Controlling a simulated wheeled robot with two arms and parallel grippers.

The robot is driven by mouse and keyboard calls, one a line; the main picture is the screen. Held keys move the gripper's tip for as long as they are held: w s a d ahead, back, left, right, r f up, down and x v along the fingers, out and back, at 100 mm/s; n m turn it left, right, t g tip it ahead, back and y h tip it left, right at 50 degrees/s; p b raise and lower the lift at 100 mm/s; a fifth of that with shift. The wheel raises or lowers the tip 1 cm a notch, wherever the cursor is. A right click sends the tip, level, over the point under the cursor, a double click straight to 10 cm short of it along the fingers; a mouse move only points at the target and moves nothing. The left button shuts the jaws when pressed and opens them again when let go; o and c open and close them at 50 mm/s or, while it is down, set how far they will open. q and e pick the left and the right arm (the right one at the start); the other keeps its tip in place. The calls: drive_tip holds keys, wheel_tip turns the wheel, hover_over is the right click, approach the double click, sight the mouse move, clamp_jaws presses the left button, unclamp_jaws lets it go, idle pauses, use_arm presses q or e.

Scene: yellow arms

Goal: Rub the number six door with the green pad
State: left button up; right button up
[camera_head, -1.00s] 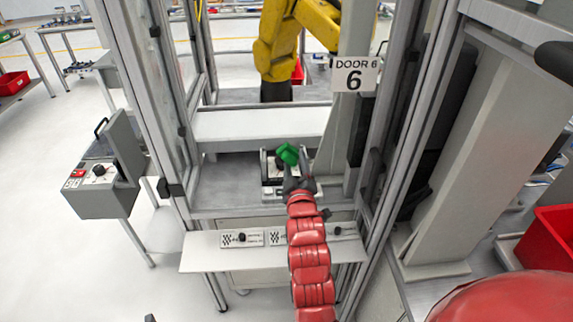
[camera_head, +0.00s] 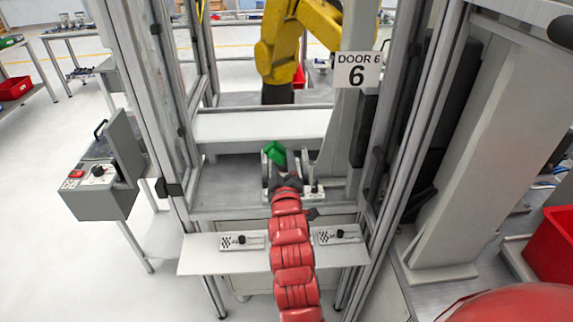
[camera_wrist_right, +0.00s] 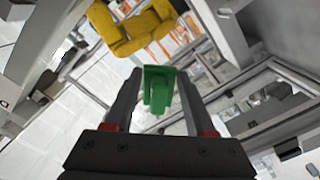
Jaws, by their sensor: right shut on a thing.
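The green pad (camera_head: 275,151) is at the tip of my red right arm in the head view. My right gripper (camera_head: 283,168) is shut on it and holds it in the cell's opening, above the grey shelf. In the right wrist view the pad (camera_wrist_right: 158,88) sits between the two fingers of the gripper (camera_wrist_right: 155,92). The door six sign (camera_head: 357,70), a white plate reading "DOOR 6", is up and right of the pad, on the frame. The pad is apart from the sign. Whether the pad touches anything in the opening I cannot tell. My left gripper is not in view.
A yellow robot arm (camera_head: 282,45) stands inside the cell behind the opening. A white ledge (camera_head: 205,262) with small black-knobbed plates is below. Grey frame posts (camera_head: 400,150) border the opening. A grey control box (camera_head: 98,190) is at the left, a red bin (camera_head: 552,250) at the right.

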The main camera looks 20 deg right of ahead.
drive_tip(key=shift+a, duration=0.1)
drive_tip(key=shift+s+a+f, duration=0.2)
drive_tip(key=shift+s+a, duration=0.05)
drive_tip(key=shift+s, duration=0.35)
drive_tip(key=shift+b+v, duration=0.45)
drive_tip(key=shift+v, duration=1.7)
drive_tip(key=shift+d+r, duration=0.1)
drive_tip(key=shift+r, duration=0.05)
drive_tip(key=shift+s, duration=0.15)
drive_tip(key=p+v, duration=0.1)
drive_tip(key=v, duration=0.2)
drive_tip(key=shift+p, duration=0.4)
